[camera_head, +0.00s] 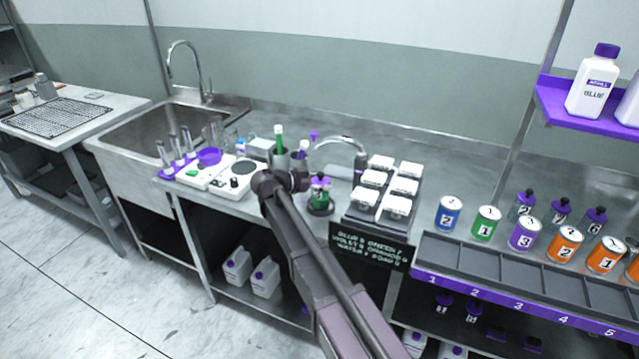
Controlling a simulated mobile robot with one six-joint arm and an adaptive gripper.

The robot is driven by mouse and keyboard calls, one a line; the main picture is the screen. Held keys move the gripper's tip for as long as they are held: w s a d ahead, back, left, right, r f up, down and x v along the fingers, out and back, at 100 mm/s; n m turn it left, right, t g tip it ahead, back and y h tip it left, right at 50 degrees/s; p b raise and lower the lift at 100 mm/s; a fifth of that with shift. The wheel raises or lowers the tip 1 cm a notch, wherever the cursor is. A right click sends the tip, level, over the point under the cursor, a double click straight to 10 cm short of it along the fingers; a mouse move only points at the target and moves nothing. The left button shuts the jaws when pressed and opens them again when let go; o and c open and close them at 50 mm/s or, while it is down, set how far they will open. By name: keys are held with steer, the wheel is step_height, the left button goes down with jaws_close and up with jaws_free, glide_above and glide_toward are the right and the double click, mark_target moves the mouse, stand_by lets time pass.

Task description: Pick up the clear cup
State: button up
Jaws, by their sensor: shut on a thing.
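A small clear, see-through vessel (213,134) stands at the back of the counter, behind a purple bowl (209,156); I cannot tell for certain that it is the clear cup. My arm reaches up from the bottom, and its dark wrist is over the middle of the counter. My gripper's fingers do not show, and the wrist hides what is behind it. A grey container (279,159) with a green-topped stick (279,136) in it shows just above the wrist.
A sink (160,128) is at the left. Two white devices (238,180) stand left of the wrist. Numbered cans (487,222) stand behind a divided tray (540,291).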

steer(key=shift+r+p, duration=4.35)
steer(key=shift+r, duration=0.25)
steer(key=shift+a, duration=0.15)
